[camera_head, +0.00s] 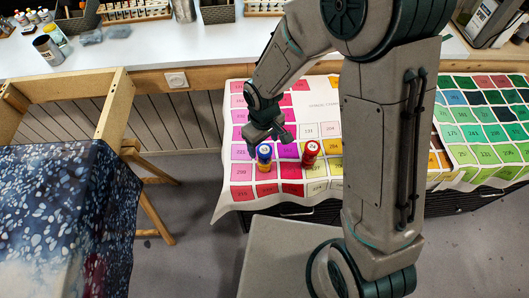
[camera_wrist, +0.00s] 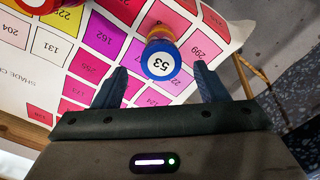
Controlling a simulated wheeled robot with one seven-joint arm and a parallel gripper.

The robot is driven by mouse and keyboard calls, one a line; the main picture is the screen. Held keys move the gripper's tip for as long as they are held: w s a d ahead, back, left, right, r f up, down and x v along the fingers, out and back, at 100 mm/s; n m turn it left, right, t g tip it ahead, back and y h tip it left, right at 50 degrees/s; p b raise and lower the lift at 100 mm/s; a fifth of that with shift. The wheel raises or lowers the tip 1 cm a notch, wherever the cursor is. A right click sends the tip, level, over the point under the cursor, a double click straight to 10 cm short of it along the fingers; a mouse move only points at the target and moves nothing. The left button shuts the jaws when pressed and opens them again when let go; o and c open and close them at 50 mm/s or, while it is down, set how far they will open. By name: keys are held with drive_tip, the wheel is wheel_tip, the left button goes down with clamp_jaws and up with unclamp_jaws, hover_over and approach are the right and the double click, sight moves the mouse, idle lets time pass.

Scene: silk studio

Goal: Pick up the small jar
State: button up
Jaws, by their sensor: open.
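A small jar with a blue lid (camera_head: 264,152) and a yellow-orange body stands on the colour chart. In the wrist view its white lid label (camera_wrist: 161,64) reads 53. My gripper (camera_head: 266,137) is open above and close to this jar. In the wrist view the lid shows between my two fingertips (camera_wrist: 159,70), with space on both sides; I see no contact. A similar jar with a red lid (camera_head: 311,150) stands upright to its right in the head view. It is partly cut off at the wrist view's top left (camera_wrist: 32,4).
The colour chart (camera_head: 243,203) covers the low surface and hangs over its edge. A white counter (camera_head: 140,50) with pots and racks runs behind. A wooden frame with blue patterned fabric (camera_head: 60,215) stands left. Open floor lies between.

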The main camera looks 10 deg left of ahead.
sight(264, 149)
drive_tip(key=shift+s+d+f+p, duration=0.1)
drive_tip(key=shift+s+f+p, duration=0.1)
drive_tip(key=shift+f, duration=0.95)
drive_tip(key=shift+s+d+f+p, duration=0.1)
drive_tip(key=shift+f+p, duration=0.1)
drive_tip(key=shift+f, duration=0.95)
drive_tip(key=c, duration=1.1)
